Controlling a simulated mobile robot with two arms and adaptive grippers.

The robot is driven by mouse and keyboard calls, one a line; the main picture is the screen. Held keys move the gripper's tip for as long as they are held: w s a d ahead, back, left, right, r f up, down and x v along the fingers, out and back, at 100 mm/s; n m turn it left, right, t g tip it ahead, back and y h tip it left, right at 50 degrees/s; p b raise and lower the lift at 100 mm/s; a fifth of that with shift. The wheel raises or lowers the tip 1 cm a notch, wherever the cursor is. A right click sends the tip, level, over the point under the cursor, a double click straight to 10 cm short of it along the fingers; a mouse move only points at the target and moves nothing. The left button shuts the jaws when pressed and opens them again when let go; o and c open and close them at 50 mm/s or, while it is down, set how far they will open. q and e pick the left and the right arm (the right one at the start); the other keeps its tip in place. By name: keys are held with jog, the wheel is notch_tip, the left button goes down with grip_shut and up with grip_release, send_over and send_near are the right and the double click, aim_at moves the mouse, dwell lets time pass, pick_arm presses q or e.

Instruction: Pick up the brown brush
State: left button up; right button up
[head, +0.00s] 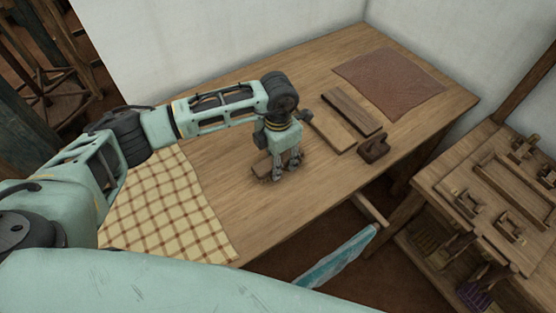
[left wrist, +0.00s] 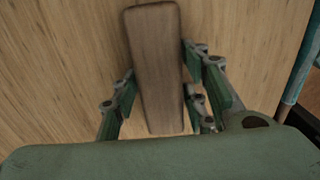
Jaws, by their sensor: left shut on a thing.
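The brown brush (head: 262,166) shows in the head view beside my left gripper (head: 285,172), low over the middle of the table. In the left wrist view the brush (left wrist: 156,60) is a long brown block with rounded corners, lying between the fingers of my left gripper (left wrist: 160,85). The gripper is shut on it. Its bristles are not visible, and I cannot tell whether it touches the table. My right gripper is in neither view.
The wooden table (head: 235,190) carries a yellow checked cloth (head: 165,205) at left, two flat boards (head: 333,129) (head: 352,110), a dark brown block (head: 373,148) and a reddish-brown cloth (head: 390,82). A wooden rack (head: 500,205) stands at right. Free tabletop lies in front of the gripper.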

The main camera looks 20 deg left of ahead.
pick_arm(q)
jog(key=shift+r, duration=0.15)
jog(key=r, duration=0.1)
jog(key=r+b, duration=0.1)
jog(key=r, duration=0.2)
jog(key=shift+s+d, duration=0.1)
jog(key=shift+d, duration=0.2)
jog(key=s+d+r+b, duration=0.2)
jog(key=s+d+r, duration=0.4)
jog(key=s+d, duration=0.1)
jog(key=shift+d+r+b, duration=0.3)
jog(key=shift+d+r, duration=0.1)
jog(key=shift+d, duration=0.4)
jog(key=o, duration=0.7)
jog(key=c, duration=0.5)
jog(key=shift+s+f, duration=0.1)
